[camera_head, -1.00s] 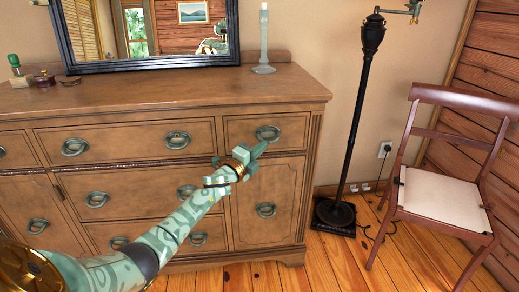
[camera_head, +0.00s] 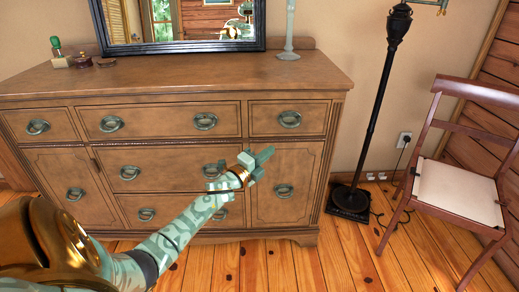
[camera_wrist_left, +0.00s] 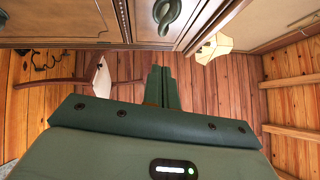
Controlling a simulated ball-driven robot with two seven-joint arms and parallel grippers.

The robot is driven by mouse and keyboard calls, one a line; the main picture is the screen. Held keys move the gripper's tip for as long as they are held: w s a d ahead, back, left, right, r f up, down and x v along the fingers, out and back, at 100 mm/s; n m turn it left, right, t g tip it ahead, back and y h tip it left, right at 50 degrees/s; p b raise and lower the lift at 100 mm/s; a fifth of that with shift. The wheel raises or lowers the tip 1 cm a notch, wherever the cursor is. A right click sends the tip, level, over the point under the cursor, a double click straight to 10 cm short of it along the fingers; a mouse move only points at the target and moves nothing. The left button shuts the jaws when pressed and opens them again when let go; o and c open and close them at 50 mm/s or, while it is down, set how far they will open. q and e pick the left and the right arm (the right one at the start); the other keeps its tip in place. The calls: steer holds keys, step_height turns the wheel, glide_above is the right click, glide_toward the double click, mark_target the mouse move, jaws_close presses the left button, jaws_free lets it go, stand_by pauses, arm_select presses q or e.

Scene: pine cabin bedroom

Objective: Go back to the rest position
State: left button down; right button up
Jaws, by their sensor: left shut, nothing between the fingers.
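My left gripper (camera_head: 262,157) is shut and empty. It stands out in front of the wooden dresser (camera_head: 190,82), over its lower right part as seen in the head view, and appears apart from it. In the left wrist view the two green fingers of the left gripper (camera_wrist_left: 163,88) lie together, with nothing between them. A dark ring handle (camera_wrist_left: 167,14) of the dresser shows past the fingertips. My right gripper is not in view.
A mirror (camera_head: 183,48), a candlestick (camera_head: 289,30) and small items stand on the dresser. A black floor lamp (camera_head: 375,100) and a wooden chair (camera_head: 458,190) with a pale seat stand to the right. Bare plank floor (camera_head: 290,268) lies in front of the dresser.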

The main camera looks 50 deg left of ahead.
arm_select(q)
steer(key=shift+s+d+f, duration=0.1)
steer(key=shift+s+f, duration=0.1)
steer(key=shift+s, duration=0.9)
